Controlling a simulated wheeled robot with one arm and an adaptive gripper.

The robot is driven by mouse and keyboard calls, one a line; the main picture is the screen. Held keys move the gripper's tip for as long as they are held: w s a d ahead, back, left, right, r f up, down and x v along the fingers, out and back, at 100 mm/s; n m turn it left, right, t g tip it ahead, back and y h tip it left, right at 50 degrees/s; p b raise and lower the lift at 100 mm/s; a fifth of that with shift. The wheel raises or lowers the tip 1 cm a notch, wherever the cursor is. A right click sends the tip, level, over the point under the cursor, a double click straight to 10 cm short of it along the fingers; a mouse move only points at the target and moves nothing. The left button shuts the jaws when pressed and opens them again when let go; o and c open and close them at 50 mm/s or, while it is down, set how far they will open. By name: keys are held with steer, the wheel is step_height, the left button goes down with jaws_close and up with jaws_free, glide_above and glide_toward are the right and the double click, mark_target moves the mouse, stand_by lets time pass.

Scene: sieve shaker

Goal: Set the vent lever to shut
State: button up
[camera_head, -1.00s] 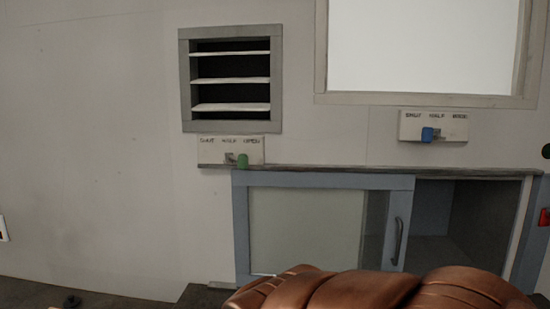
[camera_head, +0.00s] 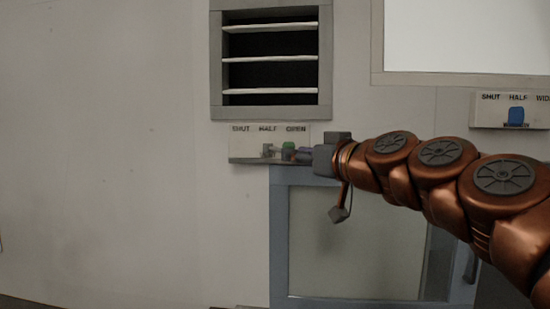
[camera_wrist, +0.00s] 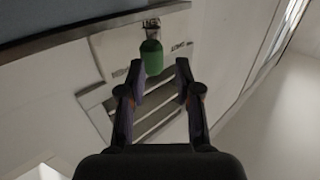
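The vent lever has a green knob (camera_head: 288,148) on a pale plate (camera_head: 243,145) lettered SHUT, HALF, OPEN. The knob stands at the right part of the plate, near the OPEN mark. Above it, the vent (camera_head: 270,75) shows level slats with dark gaps. My gripper (camera_head: 303,154) reaches in from the right, its fingertips close beside the knob. In the wrist view my gripper (camera_wrist: 160,72) is open, and the green knob (camera_wrist: 152,57) lies just ahead of and between the two fingertips. I cannot tell whether they touch it.
A second plate (camera_head: 482,113) lettered SHUT, HALF, WIDE with a blue knob (camera_head: 516,117) is at the right, under a bright window (camera_head: 455,35). A blue-framed cabinet (camera_head: 285,240) with a glass front is below my arm. The wall at left is clear.

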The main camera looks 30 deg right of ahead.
mark_target(280, 150)
steer(key=shift+w+d+r+p, duration=0.15)
steer(key=shift+w+p, duration=0.15)
steer(key=shift+w, duration=1)
steer(key=shift+w+d+r+p, duration=0.15)
steer(key=shift+w+p, duration=0.1)
steer(key=shift+w, duration=1)
steer(key=shift+w+d+p, duration=0.15)
steer(key=shift+w+p, duration=0.15)
steer(key=shift+w, duration=1)
steer(key=shift+c, duration=0.3)
jaws_close()
